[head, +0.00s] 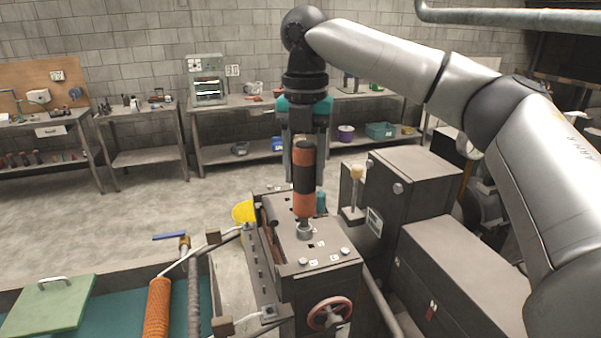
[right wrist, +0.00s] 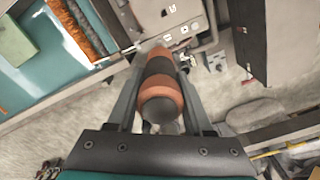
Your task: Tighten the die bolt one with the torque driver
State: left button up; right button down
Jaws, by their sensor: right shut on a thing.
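The torque driver (head: 304,180) is orange and black and stands upright in the head view. My right gripper (head: 304,165) is shut on its body from above. The driver's lower end (head: 304,229) meets the top of the dark die head machine (head: 283,237), so the bolt under it is hidden. Other bolt heads (head: 345,251) show on the machine's top near its front edge. In the right wrist view the driver (right wrist: 160,85) lies between the two fingers, pointing at the machine's top. My left gripper is not in view.
A red handwheel (head: 329,313) is on the machine's front. A dark cabinet (head: 412,185) stands close on the right. An orange coil (head: 157,306) and a green lid (head: 48,305) are at lower left.

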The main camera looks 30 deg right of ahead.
aim_at(303, 204)
jog(key=shift+f+b, duration=0.3)
jog(key=shift+f, duration=0.05)
notch_tip(303, 204, down, 4)
jog(key=b, duration=0.5)
jog(key=shift+a, duration=0.1)
jog(key=shift+f, duration=0.7)
jog(key=shift+p, duration=1.65)
dwell(0.4)
jog(key=shift+f+p, duration=0.3)
jog(key=shift+f, duration=0.25)
dwell(1.1)
jog(key=shift+p, duration=1.6)
dwell(0.8)
